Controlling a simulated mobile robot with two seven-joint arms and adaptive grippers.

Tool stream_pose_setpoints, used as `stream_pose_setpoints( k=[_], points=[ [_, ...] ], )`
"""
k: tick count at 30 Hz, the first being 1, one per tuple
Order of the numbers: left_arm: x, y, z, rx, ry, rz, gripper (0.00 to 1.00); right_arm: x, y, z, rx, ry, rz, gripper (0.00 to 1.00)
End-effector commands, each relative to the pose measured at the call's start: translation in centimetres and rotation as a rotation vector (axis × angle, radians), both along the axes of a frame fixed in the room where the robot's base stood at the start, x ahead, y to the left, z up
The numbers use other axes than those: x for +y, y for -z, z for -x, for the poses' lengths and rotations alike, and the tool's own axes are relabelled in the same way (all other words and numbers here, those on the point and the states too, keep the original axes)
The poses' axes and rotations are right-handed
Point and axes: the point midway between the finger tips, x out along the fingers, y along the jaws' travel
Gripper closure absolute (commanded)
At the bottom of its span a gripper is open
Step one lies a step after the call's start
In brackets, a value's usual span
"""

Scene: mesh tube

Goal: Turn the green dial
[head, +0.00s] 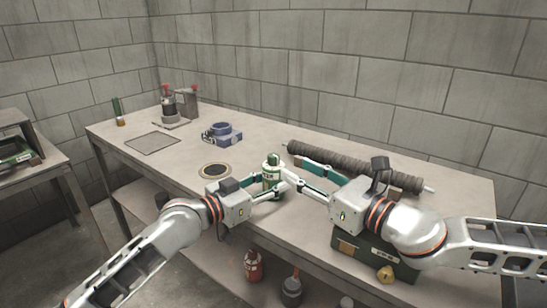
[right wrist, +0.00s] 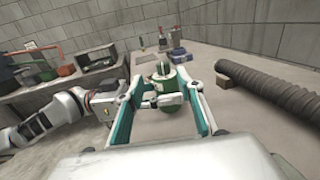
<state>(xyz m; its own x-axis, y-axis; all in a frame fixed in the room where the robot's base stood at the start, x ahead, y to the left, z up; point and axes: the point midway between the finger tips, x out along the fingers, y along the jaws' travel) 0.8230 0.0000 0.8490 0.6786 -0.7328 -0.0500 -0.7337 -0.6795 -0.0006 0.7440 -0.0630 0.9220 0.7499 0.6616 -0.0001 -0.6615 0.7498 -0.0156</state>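A green and white canister (head: 271,181) stands upright near the table's front edge, with a green knob-like top (head: 272,160) that looks like the dial. It also shows ahead of the fingers in the right wrist view (right wrist: 175,87). My left gripper (head: 272,193) reaches in from the left, and its fingers appear to close around the canister's body. My right gripper (head: 294,175) is open, coming from the right. Its teal-padded fingers are spread wide in the right wrist view (right wrist: 163,92), with the canister seen between them. Contact with the top is not visible.
A dark ribbed tube (head: 350,164) lies along the back right of the table. A dark green box (head: 375,258) is at the front right, under my right arm. A blue device (head: 222,134), a round dark-centred disc (head: 214,170) and a flat mat (head: 152,143) lie to the left.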

Motion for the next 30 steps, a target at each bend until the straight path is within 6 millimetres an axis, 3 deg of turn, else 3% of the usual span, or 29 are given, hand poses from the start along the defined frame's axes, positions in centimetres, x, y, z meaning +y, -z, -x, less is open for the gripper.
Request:
stream_pose_setpoints(
  k=[4, 8, 24, 30],
  points=[
    [0.0, 0.0, 0.0, 0.0, 0.0, 0.0, 0.87, -0.9, 0.4, 1.2, 0.01, 0.037, -0.011, 0.63],
    [0.0, 0.0, 0.0, 0.001, 0.0, 0.001, 0.87, -0.8, 0.5, 1.2, 0.013, 0.048, -0.014, 0.63],
    [0.0, 0.0, 0.0, 0.0, 0.0, 0.0, 0.87, 4.8, 0.4, -6.0, 0.01, 0.049, -0.014, 0.63],
    [0.0, 0.0, 0.0, 0.0, 0.0, 0.0, 0.87, 6.0, 0.5, -7.5, 0.011, 0.049, -0.014, 0.63]
  ],
)
